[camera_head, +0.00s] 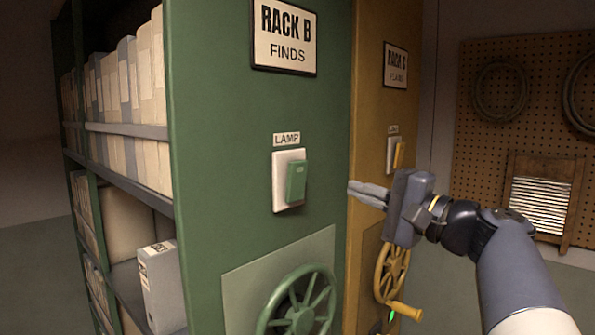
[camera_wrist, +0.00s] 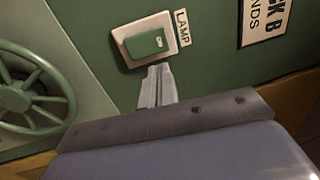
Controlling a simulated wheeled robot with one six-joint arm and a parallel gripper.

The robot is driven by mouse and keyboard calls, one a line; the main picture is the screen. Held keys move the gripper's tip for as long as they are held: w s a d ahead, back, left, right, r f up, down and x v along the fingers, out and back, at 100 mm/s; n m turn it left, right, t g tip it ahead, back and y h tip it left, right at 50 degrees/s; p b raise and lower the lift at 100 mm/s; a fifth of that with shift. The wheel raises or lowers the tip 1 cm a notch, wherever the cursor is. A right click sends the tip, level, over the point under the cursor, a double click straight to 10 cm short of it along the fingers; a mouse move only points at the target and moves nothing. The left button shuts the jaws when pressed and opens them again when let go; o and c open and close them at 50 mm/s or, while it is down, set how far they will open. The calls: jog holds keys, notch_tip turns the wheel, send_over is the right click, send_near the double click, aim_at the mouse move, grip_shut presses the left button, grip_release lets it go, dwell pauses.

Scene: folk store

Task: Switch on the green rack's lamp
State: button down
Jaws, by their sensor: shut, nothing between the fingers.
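The green rack (camera_head: 225,120) carries a sign (camera_head: 284,36) reading RACK B FINDS. Below a LAMP label (camera_head: 287,139) is a white switch plate with a green rocker switch (camera_head: 297,182). In the wrist view the green switch (camera_wrist: 146,43) sits just beyond the fingertips, next to the LAMP label (camera_wrist: 182,28). My gripper (camera_head: 352,190) is shut and empty, to the right of the switch in the head view, its fingers pointing left. In the wrist view the fingertips (camera_wrist: 158,70) appear close to the plate's edge; I cannot tell whether they touch it. No lit lamp is visible.
A green handwheel (camera_head: 298,305) sticks out below the switch. A yellow rack (camera_head: 372,100) stands behind to the right, with its own switch (camera_head: 394,155) and yellow handwheel (camera_head: 392,272). A pegboard (camera_head: 520,110) hangs on the far right wall. Shelves of folders fill the left side.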

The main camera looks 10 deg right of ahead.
aim_at(299, 169)
jog(key=p+x, duration=0.3)
jog(key=x, duration=0.8)
jog(key=shift+w, duration=0.1)
jog(key=shift+r, duration=0.1)
jog(key=shift+w+a+r+p, duration=0.2)
jog(key=shift+r+p, duration=0.15)
jog(key=shift+p, duration=0.65)
jog(key=shift+f+g+h, duration=0.1)
jog(key=shift+g+h, duration=0.2)
jog(key=shift+f, duration=0.15)
